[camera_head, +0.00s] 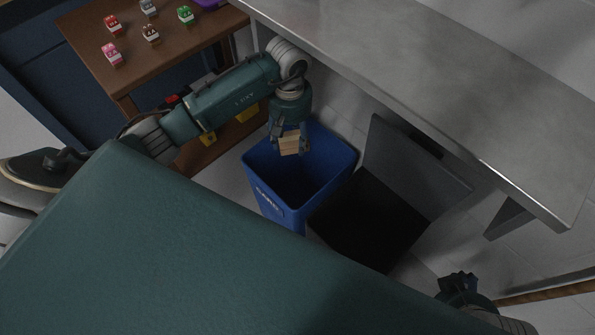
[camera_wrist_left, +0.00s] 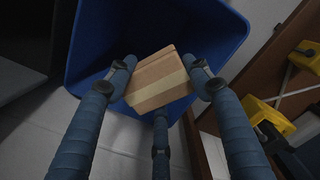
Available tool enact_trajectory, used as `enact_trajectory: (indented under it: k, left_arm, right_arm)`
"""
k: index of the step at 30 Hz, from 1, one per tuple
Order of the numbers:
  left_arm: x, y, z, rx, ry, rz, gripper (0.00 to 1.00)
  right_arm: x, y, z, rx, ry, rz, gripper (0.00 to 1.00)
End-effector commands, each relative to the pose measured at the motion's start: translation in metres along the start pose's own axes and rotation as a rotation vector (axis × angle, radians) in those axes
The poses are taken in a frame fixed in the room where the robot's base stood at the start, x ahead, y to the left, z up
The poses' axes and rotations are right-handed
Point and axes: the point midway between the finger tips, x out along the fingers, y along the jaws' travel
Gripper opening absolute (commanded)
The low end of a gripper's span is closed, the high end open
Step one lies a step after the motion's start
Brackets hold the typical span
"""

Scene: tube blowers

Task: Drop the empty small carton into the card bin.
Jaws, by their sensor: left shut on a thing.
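The small carton (camera_head: 290,143) is a light brown box with a paler strip. My left gripper (camera_head: 290,138) is shut on it and holds it over the mouth of the blue card bin (camera_head: 262,195). In the left wrist view the carton (camera_wrist_left: 160,82) sits between the fingers of the left gripper (camera_wrist_left: 160,84), with the blue bin (camera_wrist_left: 215,22) behind it. The carton's inside is not visible. My right gripper (camera_head: 458,284) is at the lower right, away from the bin; its finger opening is unclear.
A dark open container (camera_head: 370,215) stands right of the bin. A grey metal worktop (camera_head: 430,70) runs above on the right. A brown table (camera_head: 85,35) with several small coloured items is at the upper left. Yellow and black tools (camera_wrist_left: 270,117) lie beside the bin.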

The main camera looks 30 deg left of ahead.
Motion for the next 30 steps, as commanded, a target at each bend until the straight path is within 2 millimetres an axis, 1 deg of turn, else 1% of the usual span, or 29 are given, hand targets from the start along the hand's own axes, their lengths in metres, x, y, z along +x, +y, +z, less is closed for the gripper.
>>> enact_trajectory:
  k: [2, 3, 5, 6, 14, 17, 30]
  left_arm:
    - [0.000, 0.000, 0.000, 0.000, 0.000, 0.000, 0.37]
    - [0.000, 0.000, 0.000, 0.000, 0.000, 0.000, 0.59]
    - [0.000, 0.000, 0.000, 0.000, 0.000, 0.000, 0.71]
    - [0.000, 0.000, 0.000, 0.000, 0.000, 0.000, 0.73]
    - [-0.001, 0.000, 0.000, 0.000, 0.000, 0.000, 0.73]
    - [-0.006, 0.000, -0.001, -0.001, 0.001, 0.000, 0.73]
    - [-0.065, 0.000, -0.001, 0.000, 0.002, 0.000, 0.73]
  right_arm:
    - [0.000, 0.000, 0.000, 0.000, 0.000, 0.000, 1.00]
    - [0.000, 0.000, 0.000, 0.000, 0.000, 0.000, 1.00]
    - [0.000, 0.000, 0.000, 0.000, 0.000, 0.000, 1.00]
    - [0.000, 0.000, 0.000, 0.000, 0.000, 0.000, 1.00]
    - [0.000, 0.000, -0.001, 0.001, 0.001, -0.001, 1.00]
    - [-0.004, 0.000, -0.002, 0.001, 0.002, -0.001, 1.00]
    - [-0.041, 0.001, -0.013, 0.000, 0.001, 0.000, 1.00]
